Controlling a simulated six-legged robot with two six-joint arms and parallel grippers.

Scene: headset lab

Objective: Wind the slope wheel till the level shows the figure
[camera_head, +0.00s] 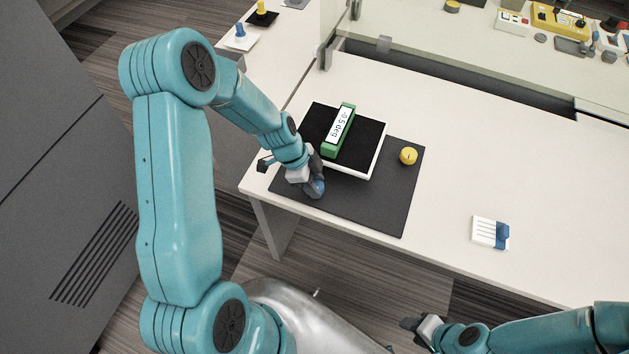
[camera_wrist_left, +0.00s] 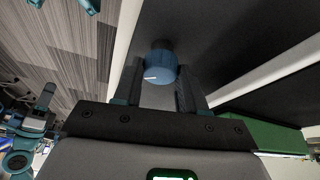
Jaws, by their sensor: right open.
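The green level (camera_head: 339,131) lies on a black-topped tilting plate (camera_head: 371,152) with white edges; its display looks like -0.5 deg. The blue slope wheel (camera_head: 317,189) sits at the plate's near left side. It also shows in the left wrist view (camera_wrist_left: 161,69), with a white mark on its face. My left gripper (camera_head: 310,182) is at this wheel, with one finger on each side, and appears shut on it. The level's green body (camera_wrist_left: 262,137) shows at the right of the wrist view. My right gripper (camera_head: 422,327) is open and empty, below the table's front edge.
A yellow knob (camera_head: 408,156) stands on the dark mat (camera_head: 398,205) right of the plate. A white card with a blue part (camera_head: 490,232) lies further right. A glass screen (camera_head: 450,45) crosses the back. The table's right side is mostly clear.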

